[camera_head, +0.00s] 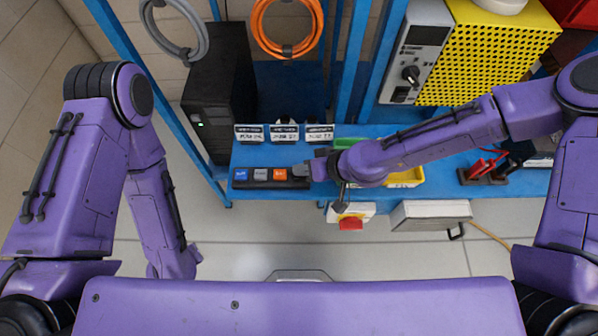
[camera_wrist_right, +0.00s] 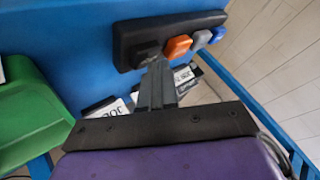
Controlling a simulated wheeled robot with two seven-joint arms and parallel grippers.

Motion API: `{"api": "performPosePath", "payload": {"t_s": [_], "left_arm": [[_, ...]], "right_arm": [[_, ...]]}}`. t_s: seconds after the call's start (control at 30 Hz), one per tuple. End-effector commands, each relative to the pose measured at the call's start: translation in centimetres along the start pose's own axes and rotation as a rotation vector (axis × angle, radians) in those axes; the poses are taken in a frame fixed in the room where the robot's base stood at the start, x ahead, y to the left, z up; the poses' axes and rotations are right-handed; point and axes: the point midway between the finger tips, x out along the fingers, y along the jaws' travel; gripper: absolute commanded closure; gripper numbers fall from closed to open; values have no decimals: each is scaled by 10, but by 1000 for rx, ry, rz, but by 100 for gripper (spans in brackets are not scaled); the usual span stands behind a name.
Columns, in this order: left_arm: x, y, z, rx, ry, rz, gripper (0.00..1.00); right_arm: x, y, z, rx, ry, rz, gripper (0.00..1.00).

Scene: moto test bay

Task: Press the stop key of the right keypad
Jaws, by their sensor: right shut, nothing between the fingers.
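A dark keypad (camera_head: 264,184) lies on the front left of the blue bench, with a blue key (camera_head: 241,174), a grey key (camera_head: 260,174), an orange key (camera_head: 280,174) and a dark key (camera_wrist_right: 144,53) in a row. The key lettering is too small to read. No second keypad is clearly seen. My right gripper (camera_head: 301,171) is shut and empty at the keypad's right end. In the right wrist view its fingertips (camera_wrist_right: 158,64) overlap the dark key's edge, beside the orange key (camera_wrist_right: 178,46); I cannot tell whether they touch. My left arm hangs at the left, its gripper not visible.
Several white labels (camera_head: 249,133) stand behind the keypad. A red knob (camera_head: 351,224) on a pale box hangs at the bench's front edge. A green bin (camera_wrist_right: 30,120) and a yellow bin (camera_head: 408,178) sit near my right forearm. A black tower (camera_head: 217,85) stands behind left.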

Motion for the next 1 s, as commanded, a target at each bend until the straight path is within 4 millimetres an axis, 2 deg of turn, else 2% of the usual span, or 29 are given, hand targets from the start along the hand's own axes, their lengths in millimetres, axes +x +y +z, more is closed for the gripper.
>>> {"api": "performPosePath", "payload": {"t_s": [0.37, 0.7, 1.0], "left_arm": [[1, 0, 0, 0, 0, 0, 45], [-14, -1, -6, 0, 0, 0, 45], [-13, -1, -5, 0, 0, 0, 45]], "right_arm": [[1, 1, 1, 1, -2, 0, 100], [-12, -8, -8, 1, -1, 0, 100], [-12, -8, -8, 1, -1, 0, 100]]}}
